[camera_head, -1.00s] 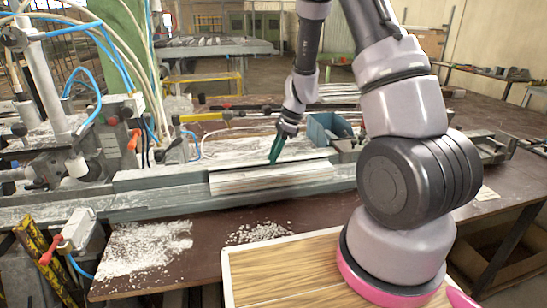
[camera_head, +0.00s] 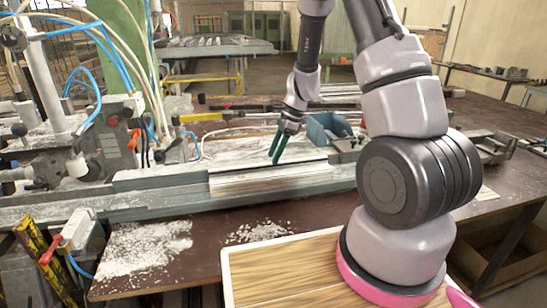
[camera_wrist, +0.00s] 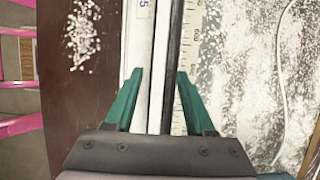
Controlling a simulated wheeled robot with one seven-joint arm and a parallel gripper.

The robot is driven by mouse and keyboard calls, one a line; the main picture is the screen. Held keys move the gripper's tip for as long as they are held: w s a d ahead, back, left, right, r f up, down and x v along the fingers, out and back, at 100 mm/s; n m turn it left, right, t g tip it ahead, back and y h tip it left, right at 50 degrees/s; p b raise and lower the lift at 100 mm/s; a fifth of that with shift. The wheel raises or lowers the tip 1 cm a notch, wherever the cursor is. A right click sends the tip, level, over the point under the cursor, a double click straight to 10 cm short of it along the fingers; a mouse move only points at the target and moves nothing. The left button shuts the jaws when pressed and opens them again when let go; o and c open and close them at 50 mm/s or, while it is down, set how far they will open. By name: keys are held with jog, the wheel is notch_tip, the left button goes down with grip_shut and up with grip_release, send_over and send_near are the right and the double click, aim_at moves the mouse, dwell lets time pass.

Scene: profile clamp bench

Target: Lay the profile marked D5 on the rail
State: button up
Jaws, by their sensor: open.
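A pale, long profile (camera_head: 280,181) lies along the front of the grey rail (camera_head: 150,198) in the head view. In the wrist view the profile (camera_wrist: 139,55) is a white strip with a partly cut-off mark, of which a 5 shows at the top edge. My gripper (camera_head: 278,160) is over the rail with its teal fingers spread. In the wrist view the open gripper (camera_wrist: 161,75) has one finger on each side of the strip and the dark slot beside it. Whether either finger touches the profile cannot be told.
A ruler scale (camera_wrist: 191,60) runs beside the dark slot. A blue-grey box (camera_head: 325,130) stands behind the rail at right. Clamp machinery with hoses (camera_head: 110,130) is at left. White chips (camera_head: 145,248) lie on the brown bench. A wood-topped tray (camera_head: 285,270) is in front.

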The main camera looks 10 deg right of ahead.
jog(key=v, duration=1)
jog(key=s+r+n+t, duration=0.2)
jog(key=s+r+n, duration=0.15)
jog(key=r, duration=0.45)
jog(key=s+r+n+t, duration=0.1)
jog(key=s+r+n, duration=0.2)
jog(key=s+r, duration=0.35)
jog(key=s+d+r+n+t+h, duration=0.1)
jog(key=s+r+n+t+h, duration=0.1)
jog(key=s+r+n+t, duration=0.2)
jog(key=s+r+n, duration=0.3)
jog(key=s+r, duration=0.2)
jog(key=s, duration=0.2)
jog(key=shift+d, duration=0.25)
